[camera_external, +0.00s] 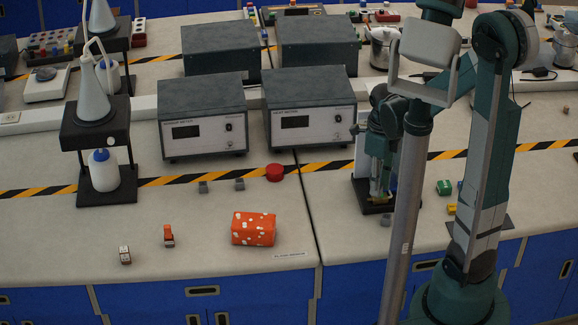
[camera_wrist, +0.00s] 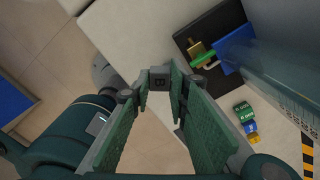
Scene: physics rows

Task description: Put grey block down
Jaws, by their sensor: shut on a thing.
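My gripper (camera_wrist: 160,92) is shut on a small dark grey block (camera_wrist: 159,78), which sits between the fingertips in the wrist view. In the external view my gripper (camera_external: 381,192) points down by a black stand, partly behind my own arm. A small grey block (camera_external: 386,219) shows just below it at the stand's front edge; it looks like the held one. Whether it touches the table cannot be told. Two other grey blocks, a left one (camera_external: 203,187) and a right one (camera_external: 239,184), lie on the left table near the striped tape.
The black stand's base (camera_wrist: 190,40) is close beside the held block. Green (camera_external: 443,187) and yellow (camera_external: 451,209) blocks lie to the right. An orange spotted box (camera_external: 253,229), a red disc (camera_external: 275,172) and two grey instruments (camera_external: 203,120) (camera_external: 309,110) stand left. The table's front edge is near.

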